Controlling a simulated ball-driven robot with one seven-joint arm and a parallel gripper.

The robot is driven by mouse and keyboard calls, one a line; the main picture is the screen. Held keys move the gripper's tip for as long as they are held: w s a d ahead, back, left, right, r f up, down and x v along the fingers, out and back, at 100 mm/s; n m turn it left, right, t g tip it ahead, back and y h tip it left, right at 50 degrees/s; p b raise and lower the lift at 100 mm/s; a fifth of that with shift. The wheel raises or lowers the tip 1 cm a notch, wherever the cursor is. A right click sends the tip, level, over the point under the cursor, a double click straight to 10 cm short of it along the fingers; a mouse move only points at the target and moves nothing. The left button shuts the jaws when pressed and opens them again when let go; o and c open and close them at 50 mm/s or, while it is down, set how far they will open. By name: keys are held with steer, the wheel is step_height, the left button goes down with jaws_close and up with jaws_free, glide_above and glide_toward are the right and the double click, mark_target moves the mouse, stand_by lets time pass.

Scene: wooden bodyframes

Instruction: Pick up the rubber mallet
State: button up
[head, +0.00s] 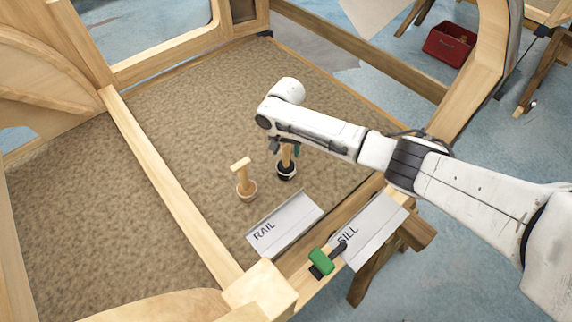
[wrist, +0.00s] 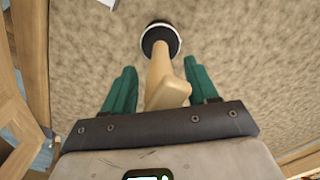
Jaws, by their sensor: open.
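What looks like the rubber mallet (head: 287,172) stands upright on the brown carpeted floor of the frame, its black, white-ringed end down and its pale wooden handle up. In the wrist view the black end (wrist: 160,37) is ahead, and the handle (wrist: 161,70) rises toward the camera to a wider wooden end. My gripper (head: 286,149) is above the black end, with its green fingers open. In the wrist view my gripper (wrist: 160,66) has one finger on each side of the handle, with gaps visible. The arm partly hides the handle in the head view.
A similar all-tan upright tool (head: 245,187) stands just left. A RAIL sheet (head: 285,221) and a SILL sheet (head: 372,232) lie in front, with a green-headed tool (head: 321,262) by the wooden edge. Wooden beams (head: 165,185) border the carpet. A red box (head: 449,45) is far right.

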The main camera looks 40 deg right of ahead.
jaws_close()
stand_by(0.5)
